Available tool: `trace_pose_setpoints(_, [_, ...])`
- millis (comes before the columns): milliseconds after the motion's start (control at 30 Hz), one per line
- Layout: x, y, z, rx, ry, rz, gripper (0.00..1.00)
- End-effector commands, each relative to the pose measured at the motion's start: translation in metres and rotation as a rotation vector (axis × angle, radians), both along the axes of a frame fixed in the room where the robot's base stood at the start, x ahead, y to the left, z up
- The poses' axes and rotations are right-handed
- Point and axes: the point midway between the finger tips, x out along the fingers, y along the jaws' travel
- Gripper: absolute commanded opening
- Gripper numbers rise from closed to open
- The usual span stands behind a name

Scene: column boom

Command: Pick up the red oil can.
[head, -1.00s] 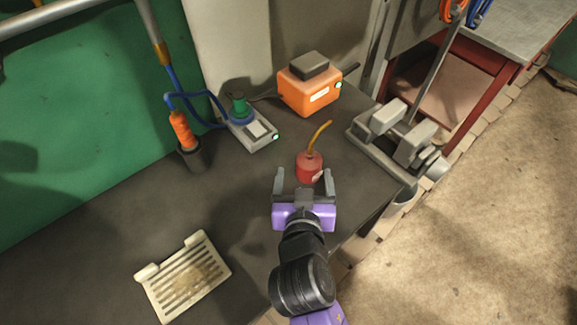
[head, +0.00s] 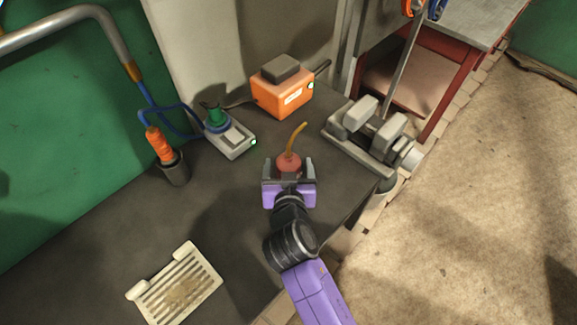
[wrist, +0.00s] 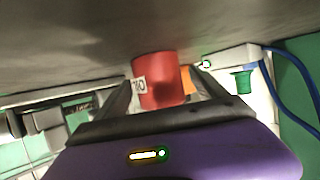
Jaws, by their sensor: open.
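The red oil can (head: 289,162) stands upright on the dark bench, with its thin yellow-orange spout rising and curving up to the right. My gripper (head: 290,168) is open, with one finger on each side of the can's body. The gripper hides the can's lower part in the head view. In the wrist view the red can body (wrist: 161,82) with a white label lies between the two dark fingers (wrist: 162,95). I cannot tell whether either finger touches it.
An orange box (head: 283,95) stands behind the can. A grey vise-like device (head: 365,135) is at right, near the bench edge. A grey device with a green knob (head: 230,138) and a cup with an orange handle (head: 174,170) are at left. A slotted cream tray (head: 178,287) lies front left.

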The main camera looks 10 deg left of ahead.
Motion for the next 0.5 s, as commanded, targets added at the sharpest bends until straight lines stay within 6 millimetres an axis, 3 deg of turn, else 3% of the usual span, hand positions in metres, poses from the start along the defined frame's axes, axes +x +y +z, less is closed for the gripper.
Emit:
trace_pose_setpoints(133, [-0.0001, -0.0001, -0.0001, 0.000, 0.000, 0.000, 0.81])
trace_pose_setpoints(167, [-0.0001, -0.0001, -0.0001, 0.000, 0.000, 0.000, 0.77])
trace_pose_setpoints(500, [-0.0004, -0.0001, 0.0000, 0.000, 0.000, 0.000, 0.10])
